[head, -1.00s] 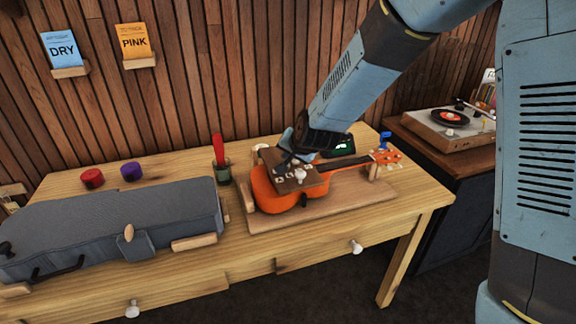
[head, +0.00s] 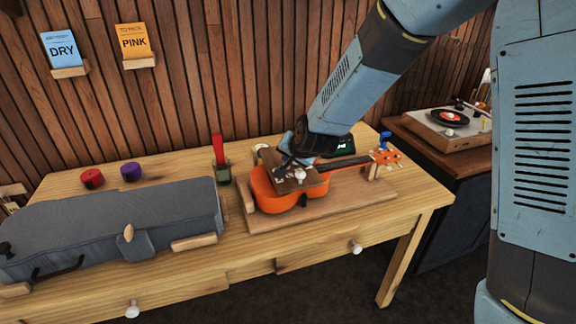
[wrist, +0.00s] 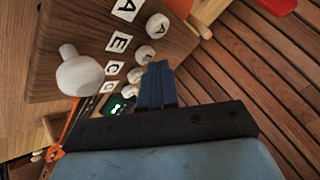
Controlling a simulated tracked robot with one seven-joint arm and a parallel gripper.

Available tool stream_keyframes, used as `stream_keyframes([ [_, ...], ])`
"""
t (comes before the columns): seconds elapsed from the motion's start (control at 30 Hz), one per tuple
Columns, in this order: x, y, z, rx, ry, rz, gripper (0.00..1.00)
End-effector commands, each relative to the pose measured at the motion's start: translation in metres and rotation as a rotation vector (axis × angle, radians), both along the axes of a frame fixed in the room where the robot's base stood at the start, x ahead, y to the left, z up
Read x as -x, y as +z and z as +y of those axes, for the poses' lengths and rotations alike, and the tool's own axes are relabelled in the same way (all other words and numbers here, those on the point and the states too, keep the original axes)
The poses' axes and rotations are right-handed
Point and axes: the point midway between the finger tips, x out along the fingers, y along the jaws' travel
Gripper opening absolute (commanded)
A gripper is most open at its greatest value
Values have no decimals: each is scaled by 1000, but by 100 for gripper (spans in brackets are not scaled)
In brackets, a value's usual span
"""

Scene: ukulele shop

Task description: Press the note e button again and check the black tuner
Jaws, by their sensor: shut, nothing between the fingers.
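The white E button (wrist: 145,54) sits beside the E label (wrist: 119,42). My gripper (wrist: 158,68) is shut and empty, its blue fingertips close by the E button; I cannot tell whether they touch it. In the head view my gripper (head: 286,166) hides part of the buttons. The black tuner (head: 350,139) stands behind the ukulele neck, its screen lit green; it also shows in the wrist view (wrist: 126,101).
A cup (head: 222,174) with a red item stands left of the ukulele. A grey case (head: 120,218) fills the table's left side, with red (head: 92,178) and purple (head: 131,172) round pieces behind it.

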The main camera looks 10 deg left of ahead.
Motion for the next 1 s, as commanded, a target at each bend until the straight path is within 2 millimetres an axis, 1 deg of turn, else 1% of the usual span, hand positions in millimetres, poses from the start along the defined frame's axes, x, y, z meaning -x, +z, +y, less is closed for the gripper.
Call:
stream_keyframes([
  [1.0,0,-9,0,1,1,0,0],
])
